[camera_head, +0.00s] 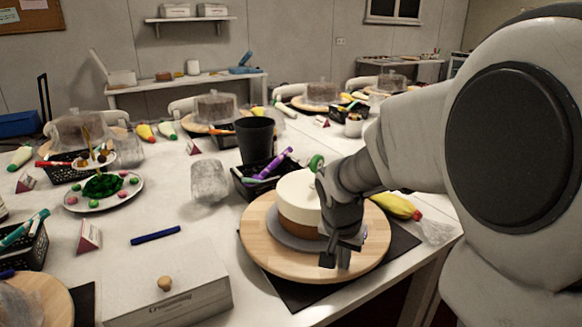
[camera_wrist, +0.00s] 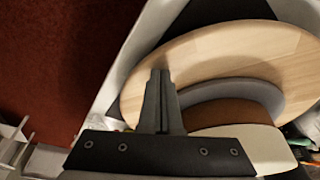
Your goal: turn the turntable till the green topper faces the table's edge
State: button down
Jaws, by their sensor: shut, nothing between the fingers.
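The turntable is a round pale wooden disc (camera_head: 262,250) near the table's front right edge. A grey board (camera_head: 272,232) and a cake with a cream top (camera_head: 293,190) and brown side stand on it. The green topper (camera_head: 316,162), a small ring, stands at the cake's far side, away from the near table edge. My gripper (camera_head: 341,258) is shut and empty, pointing down over the disc's near right part, in front of the cake. In the wrist view the closed fingertips (camera_wrist: 160,75) lie over the wood (camera_wrist: 215,50); I cannot tell whether they touch it. The arm hides the cake's right side.
A dark mat (camera_head: 300,295) lies under the turntable. A black basket of pens (camera_head: 262,180) and a dark cup (camera_head: 258,140) stand behind it. A white box (camera_head: 165,285) is to the left, a yellow piping bag (camera_head: 397,206) to the right. Red floor (camera_wrist: 50,60) shows beyond the edge.

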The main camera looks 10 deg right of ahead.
aim_at(316, 270)
jog(key=a, duration=0.4)
jog(key=a+b, duration=0.1)
jog(key=a, duration=0.1)
jog(key=shift+w, duration=0.25)
jog(key=shift+r+p, duration=1.2)
jog(key=shift+r, duration=0.35)
jog(key=shift+f, duration=0.1)
jog(key=d, duration=0.2)
jog(key=s+d, duration=0.1)
jog(key=d, duration=0.3)
jog(key=shift+s+d, duration=0.3)
jog(key=shift+s, duration=0.1)
jog(key=w+d, duration=0.1)
jog(key=d, duration=0.1)
jog(key=w+d+p, duration=0.1)
jog(key=d, duration=0.1)
jog(key=w+d, duration=0.1)
jog(key=d, duration=0.1)
jog(key=shift+a, duration=0.1)
